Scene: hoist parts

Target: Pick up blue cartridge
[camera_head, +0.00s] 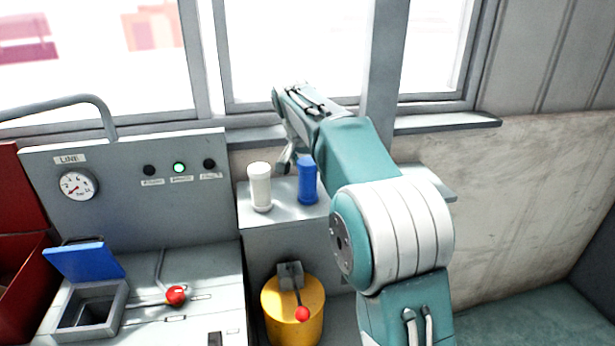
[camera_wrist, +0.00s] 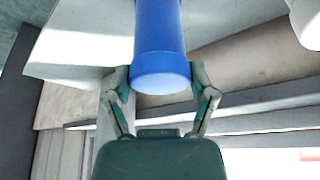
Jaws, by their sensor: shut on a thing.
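The blue cartridge (camera_head: 307,180) is upright on the grey pedestal top below the window, right of a white cartridge (camera_head: 260,187). In the wrist view the blue cartridge (camera_wrist: 160,50) sits between the two fingers of my gripper (camera_wrist: 161,82), which is shut on its end. I cannot tell whether the blue cartridge touches the pedestal top. The white cartridge also shows at the upper right corner of the wrist view (camera_wrist: 306,22).
The grey pedestal (camera_head: 285,233) has a yellow drum (camera_head: 290,318) with a red-knobbed lever in front. At left is a control panel (camera_head: 120,190) with a gauge, and an open box (camera_head: 90,308) with a blue lid (camera_head: 85,262). A window ledge (camera_head: 445,122) runs behind.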

